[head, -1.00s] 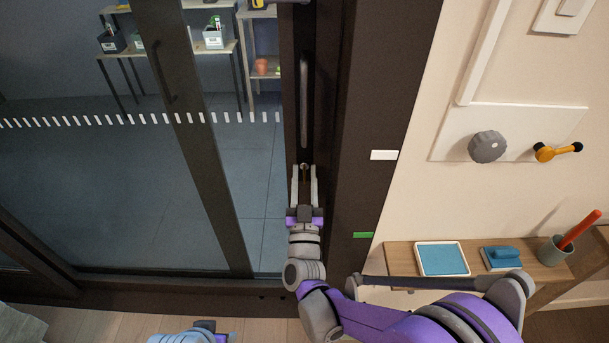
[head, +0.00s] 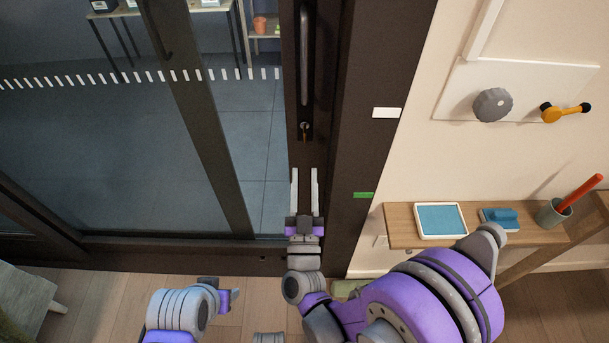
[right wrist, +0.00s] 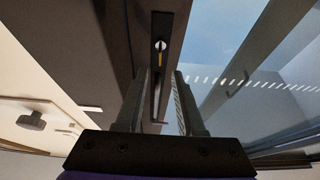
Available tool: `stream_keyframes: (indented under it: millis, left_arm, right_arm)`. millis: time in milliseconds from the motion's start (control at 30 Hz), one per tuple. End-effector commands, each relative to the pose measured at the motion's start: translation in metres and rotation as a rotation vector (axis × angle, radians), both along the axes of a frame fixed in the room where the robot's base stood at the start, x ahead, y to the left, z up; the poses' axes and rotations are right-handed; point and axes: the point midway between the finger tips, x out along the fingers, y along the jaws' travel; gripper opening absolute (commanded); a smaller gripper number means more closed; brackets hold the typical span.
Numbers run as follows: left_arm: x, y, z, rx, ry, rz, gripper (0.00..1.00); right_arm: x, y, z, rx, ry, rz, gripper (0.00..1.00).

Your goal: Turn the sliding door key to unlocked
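The key (head: 305,136) is a small orange-brown piece in the lock on the dark sliding door frame, below the long vertical handle (head: 304,60). It looks upright; its exact turn is too small to read. In the right wrist view the key (right wrist: 161,58) shows below a bright round lock face. My right gripper (head: 304,172) is open and empty, below the key and apart from it, its fingers pointing toward the lock. My left gripper (head: 222,294) is low in the head view, away from the door; its fingers are not clear.
A green mark (head: 363,195) and a white mark (head: 386,113) are on the dark frame. Right of it, a wall panel carries a grey knob (head: 492,105) and an orange lever (head: 564,112). A wooden shelf (head: 395,222) holds a blue-topped tray, a blue block and a cup.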

Motion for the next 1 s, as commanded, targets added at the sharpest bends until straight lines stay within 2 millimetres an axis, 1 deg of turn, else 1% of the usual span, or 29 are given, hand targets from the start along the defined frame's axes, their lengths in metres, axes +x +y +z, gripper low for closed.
stream_keyframes:
  millis: [67, 233, 367, 467, 800, 900, 1000]
  left_arm:
    - [0.000, 0.000, -0.001, 0.000, 0.000, 0.000, 0.50]
    - [0.002, 0.000, -0.014, 0.000, 0.004, 0.000, 0.50]
    - [0.001, 0.000, -0.012, 0.000, 0.004, 0.000, 0.50]
    - [0.001, 0.000, -0.011, 0.000, 0.003, 0.000, 0.50]
    - [0.001, 0.000, -0.010, 0.000, 0.003, 0.000, 0.50]
    - [0.001, 0.000, -0.011, 0.000, 0.003, 0.000, 0.50]
    - [0.001, 0.000, -0.011, 0.000, 0.003, 0.000, 0.50]
  right_arm:
    - [0.000, 0.000, 0.000, -0.003, 0.000, 0.000, 0.38]
    - [-0.002, -0.002, 0.002, -0.063, -0.001, -0.001, 0.38]
    - [0.004, -0.001, 0.007, -0.073, -0.003, -0.001, 0.38]
    - [0.016, -0.001, 0.013, -0.073, -0.003, -0.003, 0.38]
    - [0.074, 0.000, 0.037, -0.072, -0.003, -0.003, 0.38]
    - [0.086, 0.000, 0.041, -0.072, -0.003, -0.003, 0.38]
    - [0.093, 0.000, 0.044, -0.071, -0.003, -0.001, 0.38]
